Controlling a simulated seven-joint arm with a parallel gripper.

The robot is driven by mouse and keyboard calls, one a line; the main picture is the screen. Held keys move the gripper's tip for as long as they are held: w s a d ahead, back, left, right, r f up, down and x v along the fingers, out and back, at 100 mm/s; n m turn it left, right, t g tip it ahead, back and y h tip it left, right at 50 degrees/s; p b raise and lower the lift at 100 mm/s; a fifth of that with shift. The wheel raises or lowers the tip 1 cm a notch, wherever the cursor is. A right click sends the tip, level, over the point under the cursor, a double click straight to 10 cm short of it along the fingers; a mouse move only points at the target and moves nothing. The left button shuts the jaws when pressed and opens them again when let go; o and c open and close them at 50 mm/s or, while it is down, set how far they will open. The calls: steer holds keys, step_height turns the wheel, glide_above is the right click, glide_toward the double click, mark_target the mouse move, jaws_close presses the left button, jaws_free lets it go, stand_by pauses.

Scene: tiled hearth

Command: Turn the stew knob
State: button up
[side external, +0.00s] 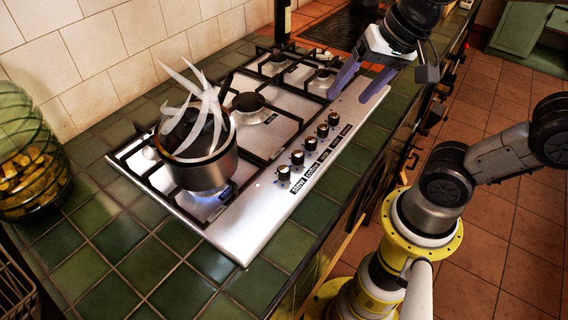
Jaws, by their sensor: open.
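The steel hob (235,235) has a row of several small black knobs along its right side, each with a dark label. The label nearest the camera (298,189) seems to read "STEW", though it is small; the knob beside it (284,173) is the nearest in the row. A steel pot (200,172) with pale steam rising stands on the front-left burner, with a blue flame under it. My gripper (348,97) is open and empty, above the far end of the hob, beyond the farthest knob (334,117) and well away from the nearest one.
A green glass jar (30,165) with yellow pieces stands at the left. Black pan grates (250,128) cover the burners. The space above the knob row looks clear.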

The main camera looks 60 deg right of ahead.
steer(key=w+a+f+m+g, duration=0.2)
steer(key=w+m, duration=0.3)
steer(key=w, duration=0.2)
steer(key=g, duration=0.3)
glide_toward(284, 167)
steer(key=shift+m, duration=0.3)
step_height(284, 167, down, 9)
steer(key=shift+f, duration=0.1)
jaws_close()
